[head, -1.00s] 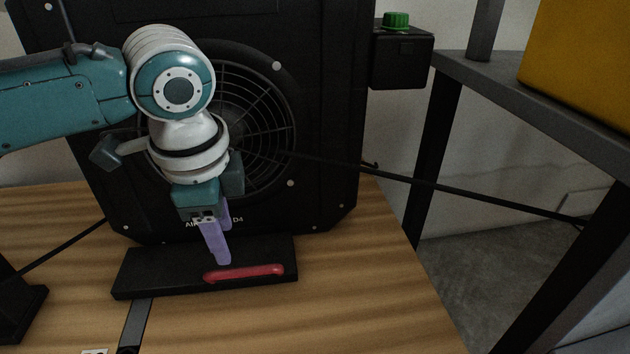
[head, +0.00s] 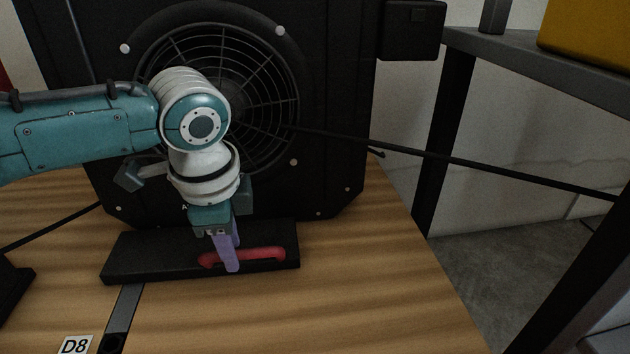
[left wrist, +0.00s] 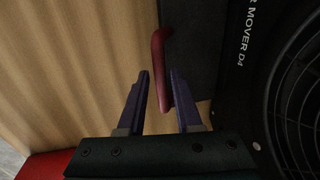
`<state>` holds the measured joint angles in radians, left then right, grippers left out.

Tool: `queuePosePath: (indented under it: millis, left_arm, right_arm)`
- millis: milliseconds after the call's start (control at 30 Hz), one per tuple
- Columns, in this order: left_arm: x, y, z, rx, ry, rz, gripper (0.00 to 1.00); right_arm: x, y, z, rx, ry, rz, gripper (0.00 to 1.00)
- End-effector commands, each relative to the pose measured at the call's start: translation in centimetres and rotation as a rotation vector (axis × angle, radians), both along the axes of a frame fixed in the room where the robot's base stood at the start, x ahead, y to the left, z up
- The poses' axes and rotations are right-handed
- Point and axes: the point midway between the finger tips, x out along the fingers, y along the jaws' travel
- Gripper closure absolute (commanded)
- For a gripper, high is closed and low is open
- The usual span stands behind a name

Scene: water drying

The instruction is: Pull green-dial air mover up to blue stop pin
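The black air mover (head: 330,150) with a round grille stands on the wooden table; its side shows in the left wrist view (left wrist: 225,85) with "MOVER D4" printed on it. A black base plate (head: 150,258) extends in front of it with a red bar handle (head: 268,254), also in the left wrist view (left wrist: 160,55). My left gripper (head: 232,262) points down at the handle. Its purple fingers are open, one on each side of the bar, with gaps visible in the left wrist view (left wrist: 160,95). No green dial or blue stop pin shows now. My right gripper is out of view.
A black cable (head: 470,160) runs right from the air mover. A dark stand (head: 560,75) with a yellow object (head: 595,35) is at the right.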

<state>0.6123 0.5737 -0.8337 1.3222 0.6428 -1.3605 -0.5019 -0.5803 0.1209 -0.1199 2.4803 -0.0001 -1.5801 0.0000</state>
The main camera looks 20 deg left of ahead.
Motion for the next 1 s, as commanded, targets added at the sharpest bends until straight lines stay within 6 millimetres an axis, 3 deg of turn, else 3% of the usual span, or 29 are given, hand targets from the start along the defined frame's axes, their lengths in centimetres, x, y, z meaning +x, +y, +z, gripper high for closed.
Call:
queuePosePath:
  millis: [33, 300, 1000]
  left_arm:
    - [-0.01, -0.01, 0.0, 0.0, 0.0, 0.0, 0.73]
    - [-0.02, -0.01, 0.0, 0.0, 0.0, 0.0, 1.0]
    - [-0.02, 0.0, 0.0, -0.001, 0.001, 0.0, 1.0]
  right_arm:
    - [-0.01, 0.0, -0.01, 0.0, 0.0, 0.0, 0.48]
    - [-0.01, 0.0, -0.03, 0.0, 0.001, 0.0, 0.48]
    - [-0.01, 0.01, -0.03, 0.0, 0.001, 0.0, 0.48]
